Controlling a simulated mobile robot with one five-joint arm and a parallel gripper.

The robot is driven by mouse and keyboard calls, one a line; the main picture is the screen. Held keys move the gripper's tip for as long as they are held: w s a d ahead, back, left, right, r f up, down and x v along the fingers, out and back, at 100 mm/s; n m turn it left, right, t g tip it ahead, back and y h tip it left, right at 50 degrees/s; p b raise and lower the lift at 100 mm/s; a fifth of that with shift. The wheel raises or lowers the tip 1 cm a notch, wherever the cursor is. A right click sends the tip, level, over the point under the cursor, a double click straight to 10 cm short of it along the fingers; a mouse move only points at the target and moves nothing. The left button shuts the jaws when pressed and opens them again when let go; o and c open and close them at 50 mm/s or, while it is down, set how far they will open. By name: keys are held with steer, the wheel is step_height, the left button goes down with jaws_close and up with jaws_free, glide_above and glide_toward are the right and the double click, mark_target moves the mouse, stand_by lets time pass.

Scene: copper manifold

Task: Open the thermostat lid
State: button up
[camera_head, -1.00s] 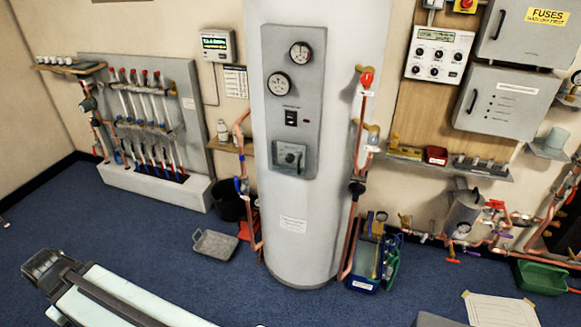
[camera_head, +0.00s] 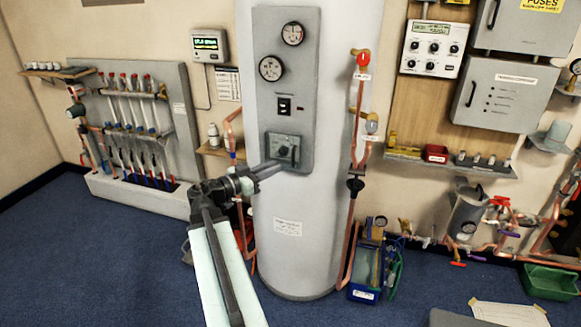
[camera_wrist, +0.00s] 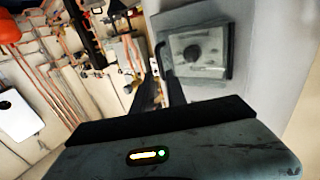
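The thermostat (camera_head: 282,149) is a grey square box with a dark round knob, low on the grey panel of the white cylinder. It also shows in the wrist view (camera_wrist: 200,30), tilted, with a dark bar handle (camera_wrist: 161,62) along its left edge. The lid looks shut. My gripper (camera_head: 273,166) reaches up from the lower left to the thermostat's lower left edge. In the wrist view its two dark fingers (camera_wrist: 160,82) point at the handle, with a narrow gap between them. Nothing is visibly held. I cannot tell whether the fingertips touch the handle.
The white cylinder (camera_head: 295,230) stands right in front of me. Copper pipes with a red-topped valve (camera_head: 362,58) run close on its right. A blue tool box (camera_head: 366,270) stands on the floor at its right. The blue carpet (camera_head: 130,270) is clear at left.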

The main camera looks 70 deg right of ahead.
mark_target(289, 159)
steer(key=x, duration=0.7)
steer(key=shift+s+d, duration=0.15)
steer(key=shift+d, duration=0.15)
jaws_close()
stand_by(1.1)
